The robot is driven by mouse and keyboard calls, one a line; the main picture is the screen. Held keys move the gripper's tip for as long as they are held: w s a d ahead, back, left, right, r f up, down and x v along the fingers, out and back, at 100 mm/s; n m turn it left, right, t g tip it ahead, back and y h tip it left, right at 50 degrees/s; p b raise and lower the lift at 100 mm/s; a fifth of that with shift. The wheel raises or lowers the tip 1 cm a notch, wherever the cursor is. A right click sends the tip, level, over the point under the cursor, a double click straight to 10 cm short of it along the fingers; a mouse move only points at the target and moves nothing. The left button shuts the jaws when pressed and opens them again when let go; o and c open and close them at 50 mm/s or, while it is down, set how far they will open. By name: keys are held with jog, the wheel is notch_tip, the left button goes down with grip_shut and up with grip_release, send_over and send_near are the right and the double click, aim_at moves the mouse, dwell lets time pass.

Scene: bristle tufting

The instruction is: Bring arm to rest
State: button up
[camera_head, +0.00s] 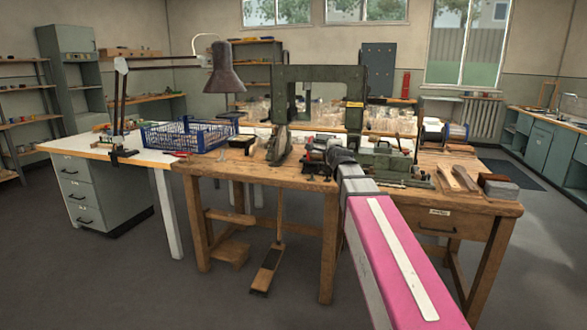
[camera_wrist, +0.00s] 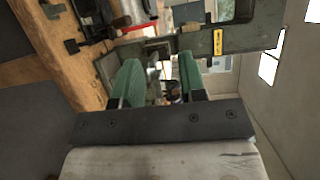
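My arm reaches forward over the wooden bench (camera_head: 290,185), its pink link crossing the lower right of the head view. My gripper (camera_head: 316,153) is at its far end, low in front of the green tufting machine (camera_head: 343,75); its fingertips are hard to make out there. In the wrist view, my gripper (camera_wrist: 159,72) shows two green finger pads standing apart, with only background between them. The frame of the machine (camera_wrist: 235,40) shows beyond the fingers at the upper right. The bench top (camera_wrist: 45,45) runs along the left.
A green vise-like fixture (camera_head: 388,160), wooden pieces (camera_head: 457,178) and a wire spool (camera_head: 456,132) sit right of my gripper. The floor (camera_head: 110,270) at front left is clear.

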jog(key=s+d+f+n+g, duration=0.1)
jog(key=s+f+n+g, duration=0.3)
jog(key=f, duration=0.5)
jog(key=s+f+n+g, duration=0.25)
jog(key=s+f, duration=0.25)
jog(key=f, duration=0.5)
jog(key=s+d+f+n+g, duration=0.1)
jog(key=s+f+n+g, duration=0.3)
jog(key=f, duration=0.5)
jog(key=s+d+f+n+g, duration=0.1)
jog(key=s+f+n+g, duration=0.2)
jog(key=s+f, duration=0.4)
jog(key=s+d+f+n+g+h, duration=0.1)
jog(key=s+f+n+g, duration=0.3)
jog(key=s+f, duration=0.3)
jog(key=s, duration=0.5)
jog(key=shift+d+h, duration=0.25)
jog(key=shift+h, duration=0.05)
